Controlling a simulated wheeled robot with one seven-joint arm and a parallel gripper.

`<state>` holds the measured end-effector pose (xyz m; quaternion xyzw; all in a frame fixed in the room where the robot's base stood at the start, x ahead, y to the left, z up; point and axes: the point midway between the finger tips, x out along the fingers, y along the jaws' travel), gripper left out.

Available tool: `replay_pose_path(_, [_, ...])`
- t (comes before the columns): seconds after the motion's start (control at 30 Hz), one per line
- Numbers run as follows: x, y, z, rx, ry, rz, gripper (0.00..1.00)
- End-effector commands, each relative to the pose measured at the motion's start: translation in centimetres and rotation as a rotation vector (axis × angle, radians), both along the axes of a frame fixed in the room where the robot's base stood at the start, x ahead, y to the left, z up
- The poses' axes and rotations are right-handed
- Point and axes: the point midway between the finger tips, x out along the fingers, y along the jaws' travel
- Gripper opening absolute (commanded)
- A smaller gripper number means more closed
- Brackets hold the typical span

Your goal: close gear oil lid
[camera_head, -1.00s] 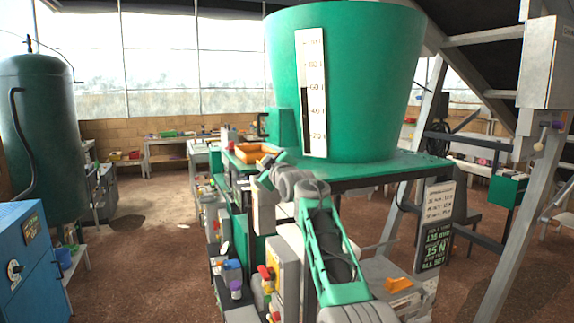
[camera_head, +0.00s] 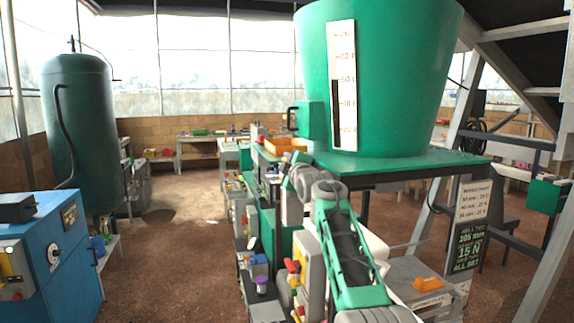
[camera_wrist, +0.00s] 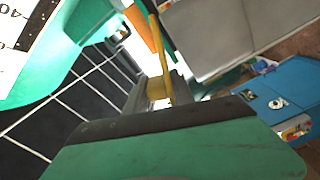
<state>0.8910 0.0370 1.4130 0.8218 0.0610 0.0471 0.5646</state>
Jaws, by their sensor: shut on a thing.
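In the wrist view my gripper (camera_wrist: 165,90) is shut on a yellow piece (camera_wrist: 157,88). A thin yellow bar (camera_wrist: 160,42) runs up from there. I cannot tell whether this yellow piece belongs to the gear oil lid. In the head view my arm reaches forward in front of the big green tank, and my fingers are hidden behind my own links. No part is clearly marked as gear oil in either view.
The green tank (camera_head: 395,80) with a level scale (camera_head: 342,85) stands on a green-topped stand (camera_head: 400,165). A green box (camera_head: 312,118) with a dark handle sits at its left. An orange tray (camera_head: 285,146) is behind my arm. A blue cabinet (camera_head: 75,255) stands left; open floor lies between.

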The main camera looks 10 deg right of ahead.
Motion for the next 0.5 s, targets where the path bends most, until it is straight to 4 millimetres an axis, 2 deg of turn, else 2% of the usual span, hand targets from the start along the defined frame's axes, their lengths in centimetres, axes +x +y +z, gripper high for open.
replay_pose_path(0.03, [0.13, 0.28, -0.79, 0.002, 0.012, 0.006, 0.0])
replay_pose_path(0.43, [0.23, 0.32, -1.23, 0.004, 0.02, 0.006, 0.0])
replay_pose_path(0.47, [0.24, 0.31, -1.26, 0.004, 0.02, 0.006, 0.31])
replay_pose_path(0.5, [0.24, 0.3, -1.27, 0.004, 0.021, 0.007, 0.34])
